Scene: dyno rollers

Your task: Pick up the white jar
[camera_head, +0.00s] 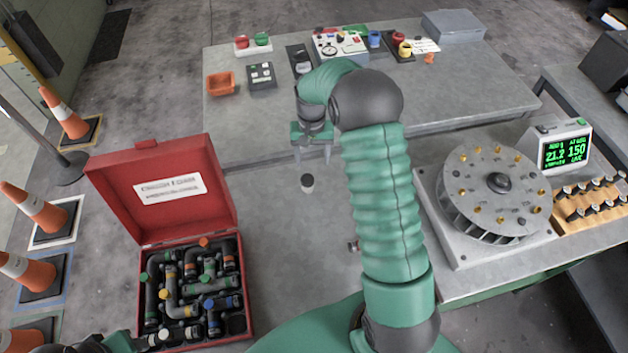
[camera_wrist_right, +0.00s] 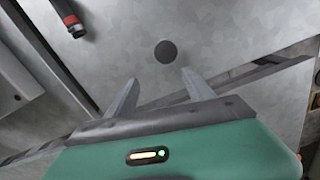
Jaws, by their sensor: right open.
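A small jar (camera_head: 307,184) with a dark round lid stands on the grey surface, with a little of its pale side showing under the lid. In the right wrist view only its dark round top (camera_wrist_right: 166,52) shows, beyond the fingertips. My right gripper (camera_head: 314,152) is open and empty, a little above and beyond the jar in the head view. Its two spread fingers (camera_wrist_right: 158,79) also show in the right wrist view, with the jar top apart from them. Part of my left arm's end (camera_head: 118,343) shows at the bottom left, and its jaws cannot be made out.
An open red case (camera_head: 243,290) of pipe fittings is at the left. A finned rotor (camera_head: 490,190) and a lit display (camera_head: 565,150) stand on the right bench. The back table (camera_head: 460,85) holds several small items. A red-and-black piece (camera_wrist_right: 68,18) lies near the wrist view's top left.

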